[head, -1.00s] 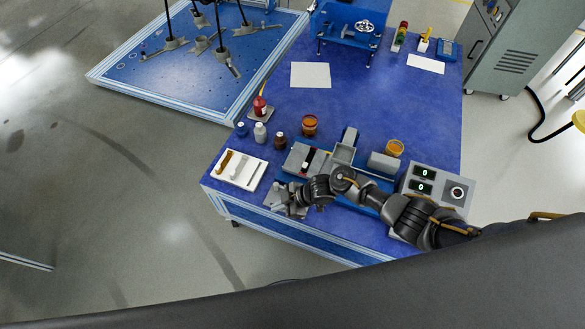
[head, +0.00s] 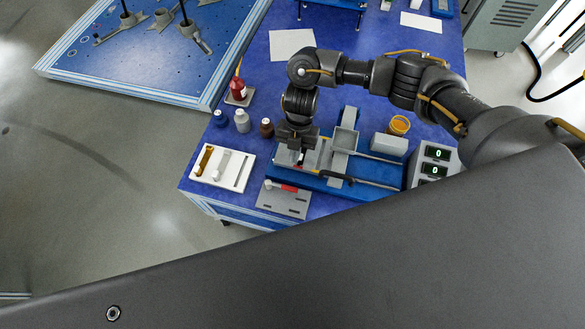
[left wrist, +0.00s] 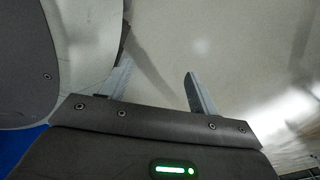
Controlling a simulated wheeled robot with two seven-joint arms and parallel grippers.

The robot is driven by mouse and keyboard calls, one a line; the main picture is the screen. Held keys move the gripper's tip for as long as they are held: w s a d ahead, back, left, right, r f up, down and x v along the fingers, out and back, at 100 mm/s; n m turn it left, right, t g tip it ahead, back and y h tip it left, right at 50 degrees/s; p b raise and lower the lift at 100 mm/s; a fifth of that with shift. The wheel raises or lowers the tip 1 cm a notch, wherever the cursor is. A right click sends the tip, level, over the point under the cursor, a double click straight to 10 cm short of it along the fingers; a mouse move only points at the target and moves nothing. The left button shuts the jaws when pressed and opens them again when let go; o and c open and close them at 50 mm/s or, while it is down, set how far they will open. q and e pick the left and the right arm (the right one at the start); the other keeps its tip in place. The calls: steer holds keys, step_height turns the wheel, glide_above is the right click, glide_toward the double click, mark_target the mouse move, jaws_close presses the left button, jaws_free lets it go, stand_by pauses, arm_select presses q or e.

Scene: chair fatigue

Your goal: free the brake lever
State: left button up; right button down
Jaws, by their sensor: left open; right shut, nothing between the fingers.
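A small red piece with a pale knob (head: 285,188) lies on a grey plate (head: 290,207) at the front of the blue bench; it may be the brake lever, but I cannot tell for sure. Behind it is a grey and blue bench fixture (head: 343,139) with a long slide. My right gripper (head: 297,156) points down over the left end of this fixture, shut and empty. It hides that part, and I cannot tell whether it touches. My left gripper (left wrist: 160,82) shows only in the left wrist view, open and empty, over the bare floor.
A white tray (head: 207,178) with small parts lies at the left. An amber jar (head: 399,125) and a control box (head: 436,155) with two displays reading 0 stand right. A white sheet (head: 292,44) lies at the back.

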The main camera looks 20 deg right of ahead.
mark_target(283, 187)
steer(key=b+x, duration=0.1)
steer(key=x, duration=0.7)
steer(key=shift+s+b, duration=0.1)
steer(key=shift+b, duration=0.25)
arm_select(q)
steer(key=w+d+r, duration=0.2)
steer(key=w+d, duration=0.1)
steer(key=w, duration=0.2)
steer(key=shift+w+r, duration=0.15)
steer(key=shift+w, duration=0.05)
arm_select(e)
steer(key=shift+x, duration=0.85)
arm_select(q)
steer(key=shift+a+r, duration=0.1)
